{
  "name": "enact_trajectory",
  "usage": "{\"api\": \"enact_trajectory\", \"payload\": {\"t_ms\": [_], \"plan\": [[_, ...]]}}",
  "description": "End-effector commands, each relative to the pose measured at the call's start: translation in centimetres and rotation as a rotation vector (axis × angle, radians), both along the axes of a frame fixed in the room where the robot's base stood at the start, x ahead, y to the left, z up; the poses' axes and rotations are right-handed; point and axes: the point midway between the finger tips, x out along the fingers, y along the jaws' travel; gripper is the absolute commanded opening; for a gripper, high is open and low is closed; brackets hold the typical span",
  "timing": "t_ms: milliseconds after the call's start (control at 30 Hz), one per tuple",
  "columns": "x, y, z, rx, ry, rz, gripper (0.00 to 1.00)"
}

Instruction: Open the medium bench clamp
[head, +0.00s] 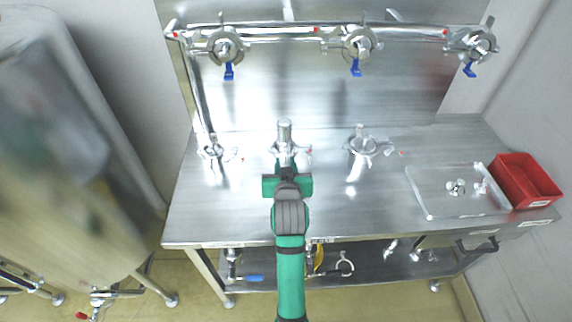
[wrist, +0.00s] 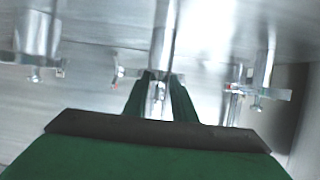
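Three metal clamps stand in a row on the steel bench (head: 330,205): a left one (head: 213,152), a middle one with an upright cylinder (head: 284,131), and a right one (head: 362,146). Which is the medium one is not marked. My gripper (head: 287,163) is at the near side of the middle clamp and hides its lower part. In the wrist view, the two green fingers (wrist: 160,84) stand on either side of a shiny metal part (wrist: 157,95) of the clamp. I cannot tell whether they press on it.
A pipe (head: 270,33) with several clamped valves and blue handles runs along the back. A clear tray (head: 450,205) and a red bin (head: 525,181) stand at the right. A large tank (head: 70,160) is at the left.

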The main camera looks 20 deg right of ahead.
Motion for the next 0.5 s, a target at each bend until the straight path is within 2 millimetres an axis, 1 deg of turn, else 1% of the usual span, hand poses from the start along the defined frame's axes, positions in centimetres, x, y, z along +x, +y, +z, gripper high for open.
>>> {"api": "enact_trajectory", "payload": {"t_ms": [100,133,167,200,233,500], "plan": [[0.00,0.03,0.00,0.000,0.000,0.000,0.24],[-0.01,0.04,0.00,0.000,0.000,0.001,0.22],[-0.01,0.05,0.00,0.000,0.000,0.001,0.15],[-0.01,0.04,0.00,0.000,0.000,0.000,0.05],[-0.02,0.02,-0.01,0.000,0.000,0.000,0.00],[-0.10,-0.12,-0.02,0.000,0.001,-0.002,0.00]]}}
